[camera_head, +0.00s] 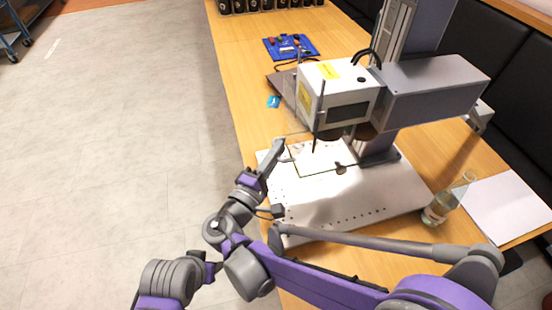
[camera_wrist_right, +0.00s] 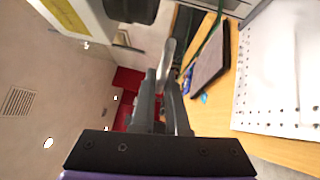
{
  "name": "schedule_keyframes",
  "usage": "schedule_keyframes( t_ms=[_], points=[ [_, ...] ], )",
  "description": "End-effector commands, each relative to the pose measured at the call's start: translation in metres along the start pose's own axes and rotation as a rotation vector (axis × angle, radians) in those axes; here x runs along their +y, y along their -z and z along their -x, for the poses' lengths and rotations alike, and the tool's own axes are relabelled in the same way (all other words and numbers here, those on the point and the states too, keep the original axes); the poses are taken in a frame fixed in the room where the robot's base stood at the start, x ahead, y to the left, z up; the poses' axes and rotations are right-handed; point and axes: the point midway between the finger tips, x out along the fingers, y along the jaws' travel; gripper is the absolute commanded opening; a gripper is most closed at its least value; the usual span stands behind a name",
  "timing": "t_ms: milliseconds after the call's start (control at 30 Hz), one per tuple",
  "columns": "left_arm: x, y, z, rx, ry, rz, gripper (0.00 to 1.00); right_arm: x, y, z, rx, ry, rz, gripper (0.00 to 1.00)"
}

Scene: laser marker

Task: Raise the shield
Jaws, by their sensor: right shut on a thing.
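The laser marker has a white and grey head (camera_head: 337,92) above a white perforated base plate (camera_head: 340,205). The shield (camera_head: 301,136) is hard to make out; it looks like a faint clear panel with thin edges below the front of the head. My right gripper (camera_head: 281,148) is at the shield's left side, above the plate's left edge. In the wrist view, my right gripper (camera_wrist_right: 168,78) is shut on a pale grey rounded piece (camera_wrist_right: 167,55), which looks like part of the shield. The fingers hide much of it. My left gripper does not show.
A clear bottle (camera_head: 439,209) and a white sheet (camera_head: 505,207) are right of the base plate. A blue board (camera_head: 290,47), a small blue card (camera_head: 273,102) and a dark flat panel (camera_head: 281,85) lie behind it. The floor left of the table is mostly clear.

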Motion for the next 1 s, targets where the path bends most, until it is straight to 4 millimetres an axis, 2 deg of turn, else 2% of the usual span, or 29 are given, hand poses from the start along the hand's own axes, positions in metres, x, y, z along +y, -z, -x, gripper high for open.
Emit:
schedule_keyframes(
  t_ms=[33, 200, 600, 633, 767, 800, 1000],
  points=[
    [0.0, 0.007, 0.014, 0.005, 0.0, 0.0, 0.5, 0.019, -0.002, -0.003, 0.0, -0.003, 0.0, 0.0],
    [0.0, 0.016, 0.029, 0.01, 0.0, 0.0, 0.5, 0.042, -0.005, -0.006, -0.001, -0.001, 0.001, 0.0],
    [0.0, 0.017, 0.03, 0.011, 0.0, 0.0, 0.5, 0.045, -0.006, -0.006, -0.001, 0.001, 0.001, 0.0],
    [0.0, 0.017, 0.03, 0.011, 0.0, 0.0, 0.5, 0.045, -0.006, -0.006, -0.001, 0.001, 0.001, 0.16],
    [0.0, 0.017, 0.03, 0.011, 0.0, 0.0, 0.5, 0.045, -0.006, -0.006, -0.001, 0.001, 0.0, 0.39],
    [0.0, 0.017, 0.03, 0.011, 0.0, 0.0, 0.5, 0.045, -0.006, -0.006, -0.001, 0.001, 0.0, 0.42],
    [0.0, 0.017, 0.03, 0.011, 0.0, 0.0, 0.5, 0.045, -0.006, -0.006, -0.001, 0.001, 0.0, 0.42]
  ],
)
